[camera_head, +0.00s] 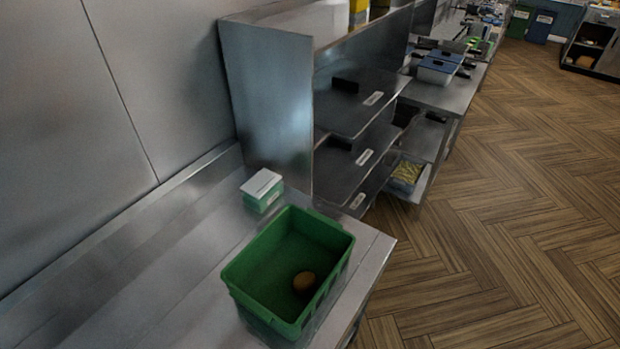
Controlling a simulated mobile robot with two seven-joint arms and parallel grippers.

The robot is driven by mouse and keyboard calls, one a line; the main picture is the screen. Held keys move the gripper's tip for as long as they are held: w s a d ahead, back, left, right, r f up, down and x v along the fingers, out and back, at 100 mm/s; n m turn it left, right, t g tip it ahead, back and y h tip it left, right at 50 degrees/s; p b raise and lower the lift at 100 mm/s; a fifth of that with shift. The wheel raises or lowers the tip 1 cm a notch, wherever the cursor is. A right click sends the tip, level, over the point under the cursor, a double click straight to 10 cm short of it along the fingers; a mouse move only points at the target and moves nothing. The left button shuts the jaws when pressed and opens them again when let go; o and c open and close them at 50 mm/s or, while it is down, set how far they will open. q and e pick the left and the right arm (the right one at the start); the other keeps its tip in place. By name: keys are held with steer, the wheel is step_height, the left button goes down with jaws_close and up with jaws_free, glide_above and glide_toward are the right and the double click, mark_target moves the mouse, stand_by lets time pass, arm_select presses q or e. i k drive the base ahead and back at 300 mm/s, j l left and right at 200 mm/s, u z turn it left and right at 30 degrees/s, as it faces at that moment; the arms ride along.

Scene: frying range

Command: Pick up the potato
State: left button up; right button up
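A brown, roundish potato (304,281) lies on the floor of a green open-topped crate (338,268), towards its right side and near corner. It is the only thing I see in the crate. The crate stands on a steel counter (190,262) near its right end. Neither of my grippers is in the view.
A small white-and-green box (262,189) stands just behind the crate. A steel shelf unit (268,110) rises beyond it. A wall (110,90) runs along the left. The wooden floor (480,230) to the right is clear. The counter left of the crate is bare.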

mark_target(304, 282)
steer(key=i+l+u, duration=0.2)
steer(key=u, duration=0.2)
steer(key=i+l+u, duration=0.2)
steer(key=u, duration=0.15)
steer(key=i+l+u, duration=0.15)
steer(key=l+u, duration=0.25)
